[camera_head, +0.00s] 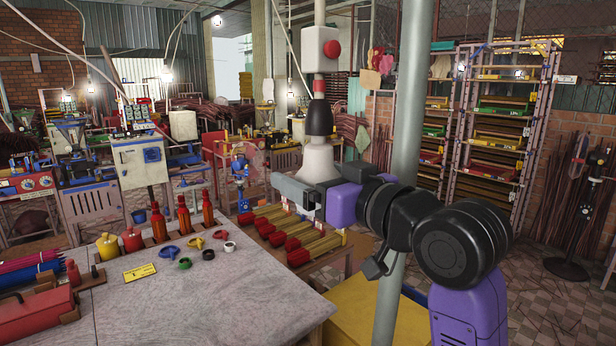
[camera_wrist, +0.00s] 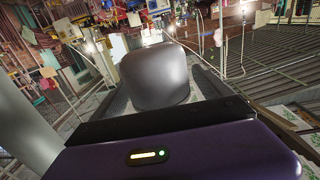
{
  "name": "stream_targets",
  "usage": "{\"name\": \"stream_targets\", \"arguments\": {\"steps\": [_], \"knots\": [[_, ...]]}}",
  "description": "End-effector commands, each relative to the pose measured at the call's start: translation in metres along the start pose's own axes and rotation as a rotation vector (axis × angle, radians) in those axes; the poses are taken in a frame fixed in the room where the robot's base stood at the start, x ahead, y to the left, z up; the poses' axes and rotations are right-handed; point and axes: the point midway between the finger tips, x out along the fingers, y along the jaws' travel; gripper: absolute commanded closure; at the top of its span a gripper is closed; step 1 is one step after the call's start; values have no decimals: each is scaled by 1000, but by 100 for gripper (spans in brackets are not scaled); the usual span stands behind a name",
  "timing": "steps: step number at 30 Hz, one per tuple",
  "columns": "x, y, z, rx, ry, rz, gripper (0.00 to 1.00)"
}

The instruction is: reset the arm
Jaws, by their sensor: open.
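My arm reaches in from the right of the head view, with my gripper (camera_head: 280,184) held level in the air above the far edge of the table and pointing left. In the wrist view its dark fingers (camera_wrist: 160,90) stand well apart. A smooth grey rounded shape shows between them there; I cannot tell what it is or whether it touches them. In the head view a white bell-shaped piece (camera_head: 318,165) hangs just behind my gripper, under a black part; the gap between them is unclear.
A grey table (camera_head: 250,300) holds red bottles (camera_head: 184,218), coloured rings (camera_head: 196,243), a yellow plate (camera_head: 139,272) and a red toolbox (camera_head: 38,318). A grey pole (camera_head: 405,130) stands close to my arm. Crates with red ends (camera_head: 298,255) sit below my gripper. Shelves (camera_head: 500,130) stand at the right.

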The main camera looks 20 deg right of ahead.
Motion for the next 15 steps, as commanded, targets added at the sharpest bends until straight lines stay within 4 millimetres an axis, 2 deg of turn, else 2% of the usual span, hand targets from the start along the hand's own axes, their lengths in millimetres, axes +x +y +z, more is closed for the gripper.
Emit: {"name": "stream_targets", "arguments": {"steps": [9,15], "knots": [[-51,1,2,-1,1,1,11],[-65,0,1,0,0,0,11]]}}
